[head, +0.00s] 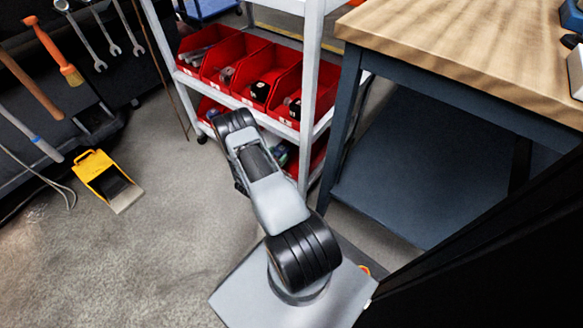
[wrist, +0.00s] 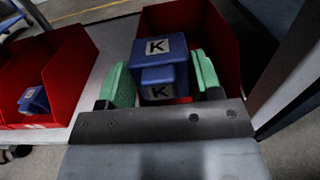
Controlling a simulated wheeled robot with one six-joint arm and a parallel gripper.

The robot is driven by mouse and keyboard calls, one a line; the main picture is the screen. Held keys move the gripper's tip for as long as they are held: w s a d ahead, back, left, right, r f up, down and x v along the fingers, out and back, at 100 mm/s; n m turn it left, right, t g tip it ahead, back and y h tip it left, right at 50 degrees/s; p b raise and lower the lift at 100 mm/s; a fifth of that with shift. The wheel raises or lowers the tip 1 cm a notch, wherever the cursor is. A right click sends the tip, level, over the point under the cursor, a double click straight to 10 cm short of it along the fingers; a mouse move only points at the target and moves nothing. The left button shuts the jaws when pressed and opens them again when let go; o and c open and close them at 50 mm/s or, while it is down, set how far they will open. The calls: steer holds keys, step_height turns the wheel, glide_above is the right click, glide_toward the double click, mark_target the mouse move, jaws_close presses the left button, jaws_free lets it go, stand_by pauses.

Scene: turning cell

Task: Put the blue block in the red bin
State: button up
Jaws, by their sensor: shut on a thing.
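In the wrist view my gripper (wrist: 162,84) has its green-padded fingers on either side of a blue block (wrist: 180,80) with a white K label, and is shut on it. A second K label shows just above on blue; I cannot tell whether this is another face or a second block. The blue block is at the mouth of a red bin (wrist: 222,50), whose walls rise behind and beside it. I cannot tell whether it touches the bin floor. In the head view my arm hides the gripper and the block.
Another red bin (wrist: 82,62) at left holds a blue K-labelled piece (wrist: 33,100). In the head view a white rack (head: 312,90) carries several red bins (head: 258,68). A wooden-topped bench (head: 450,40) stands at right. A yellow dustpan (head: 95,175) lies on the floor at left.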

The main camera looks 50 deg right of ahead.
steer(key=d+f+b, duration=0.1)
steer(key=f, duration=0.1)
steer(key=s+d+f+b, duration=0.1)
steer(key=d+f, duration=0.1)
steer(key=s+d+f+b, duration=0.1)
steer(key=f, duration=0.1)
steer(key=shift+s+d+f, duration=0.1)
steer(key=shift+s+d, duration=0.1)
steer(key=shift+d, duration=0.2)
step_height(320, 180, down, 3)
steer(key=shift+f+b, duration=0.1)
steer(key=shift+b, duration=0.7)
steer(key=o, duration=1)
steer(key=shift+o, duration=0.2)
